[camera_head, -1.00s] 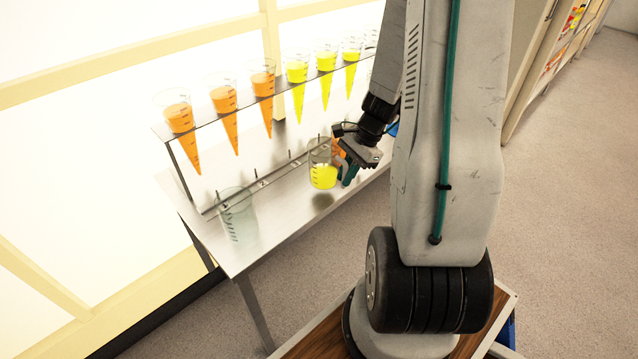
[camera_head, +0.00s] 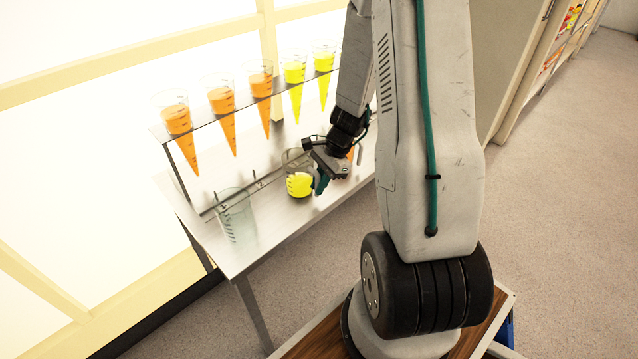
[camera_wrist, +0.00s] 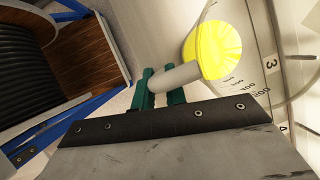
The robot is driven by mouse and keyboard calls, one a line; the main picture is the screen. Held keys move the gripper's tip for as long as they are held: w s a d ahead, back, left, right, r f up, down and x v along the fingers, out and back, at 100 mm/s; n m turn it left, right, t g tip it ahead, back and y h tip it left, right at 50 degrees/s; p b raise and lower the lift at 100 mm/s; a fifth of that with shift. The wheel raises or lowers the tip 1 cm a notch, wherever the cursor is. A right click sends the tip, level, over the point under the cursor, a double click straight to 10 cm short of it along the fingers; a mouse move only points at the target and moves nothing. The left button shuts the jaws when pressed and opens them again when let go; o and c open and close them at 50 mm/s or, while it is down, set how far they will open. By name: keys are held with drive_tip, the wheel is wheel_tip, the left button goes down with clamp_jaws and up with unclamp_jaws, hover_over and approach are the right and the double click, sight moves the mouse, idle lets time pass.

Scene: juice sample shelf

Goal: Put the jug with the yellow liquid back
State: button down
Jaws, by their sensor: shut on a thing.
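The jug with the yellow liquid (camera_head: 299,186) is a clear jug with yellow in its lower part, in the head view just left of my gripper (camera_head: 322,181). My gripper is shut on its handle. In the wrist view the green fingers of my gripper (camera_wrist: 161,88) close around the pale handle, with the yellow liquid (camera_wrist: 213,50) and the measuring marks on the jug wall beyond. The jug looks upright over the metal shelf. I cannot tell whether its base touches the shelf.
An empty clear jug (camera_head: 237,216) stands at the shelf's left end. Orange cones (camera_head: 179,121) and yellow cones (camera_head: 294,72) hang in the upper rack. An orange-filled vessel (camera_head: 350,153) is partly hidden behind my gripper. The metal shelf (camera_head: 262,222) is bare between the two clear jugs.

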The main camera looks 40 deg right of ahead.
drive_tip(key=c, duration=1.4)
unclamp_jaws()
drive_tip(key=shift+f, duration=0.1)
drive_tip(key=shift+c, duration=0.2)
drive_tip(key=v, duration=1.2)
drive_tip(key=s+a+r+n+g+h, duration=0.15)
drive_tip(key=s+a+r+n, duration=0.25)
drive_tip(key=a+r+n, duration=0.7)
drive_tip(key=s+a+r+n+h, duration=0.1)
drive_tip(key=s+a+r+n, duration=0.3)
drive_tip(key=s, duration=0.3)
drive_tip(key=s+a+r+n+t+h, duration=0.1)
drive_tip(key=s+a+r+n+h, duration=0.1)
drive_tip(key=s+a+r+n, duration=0.2)
drive_tip(key=s+a, duration=0.3)
drive_tip(key=shift+r+n, duration=0.2)
drive_tip(key=shift+n, duration=0.2)
drive_tip(key=shift+a, duration=0.1)
